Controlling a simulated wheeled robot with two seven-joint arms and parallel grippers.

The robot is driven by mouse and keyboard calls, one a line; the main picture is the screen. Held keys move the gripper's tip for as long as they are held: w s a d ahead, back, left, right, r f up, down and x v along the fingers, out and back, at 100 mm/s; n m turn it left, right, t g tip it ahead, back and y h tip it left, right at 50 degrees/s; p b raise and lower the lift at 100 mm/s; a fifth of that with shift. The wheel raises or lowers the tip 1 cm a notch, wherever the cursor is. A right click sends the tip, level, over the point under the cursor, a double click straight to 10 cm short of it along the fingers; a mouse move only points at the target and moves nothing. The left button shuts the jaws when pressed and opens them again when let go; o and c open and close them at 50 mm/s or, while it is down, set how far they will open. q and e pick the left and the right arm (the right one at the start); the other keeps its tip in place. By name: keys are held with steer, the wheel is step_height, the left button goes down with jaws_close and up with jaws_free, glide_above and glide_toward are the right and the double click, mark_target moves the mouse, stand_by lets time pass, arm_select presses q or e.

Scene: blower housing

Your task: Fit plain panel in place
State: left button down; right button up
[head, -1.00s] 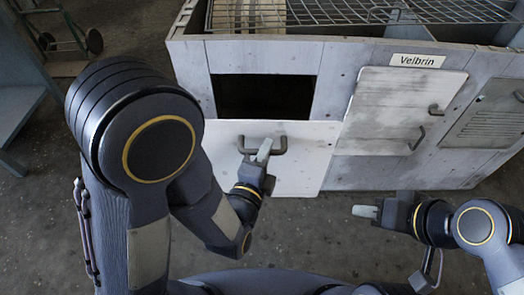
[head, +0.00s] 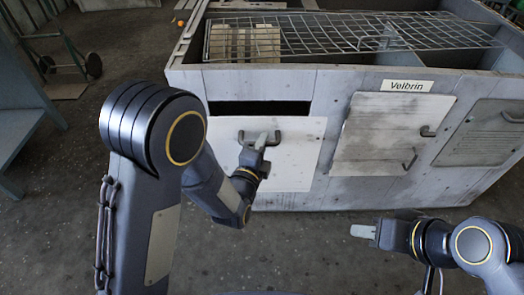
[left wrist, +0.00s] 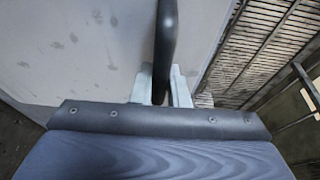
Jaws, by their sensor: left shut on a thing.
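The plain panel (head: 292,165) is a white board with a dark bar handle, in front of the grey housing (head: 300,88) at its left end. A dark strip of the opening (head: 260,107) shows above the panel's top edge; the panel hides the rest. My left gripper (head: 261,141) is shut on the panel's handle. In the left wrist view its fingers (left wrist: 162,88) close around the dark handle, with the pale panel (left wrist: 75,50) behind. My right gripper (head: 362,231) is in front of the housing, apart from it; its finger gap cannot be made out.
A second panel (head: 388,133) with two handles sits under the "Velbrin" label (head: 407,86). A louvred panel (head: 485,133) is at the right. A wire rack (head: 370,32) lies across the open top. The floor in front is clear.

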arm_select(q)
steer(key=w, duration=0.3)
steer(key=w+b, duration=0.1)
steer(key=w, duration=0.5)
steer(key=shift+f, duration=0.25)
steer(key=shift+w+b, duration=0.55)
steer(key=shift+w, duration=0.75)
steer(key=shift+b, duration=0.6)
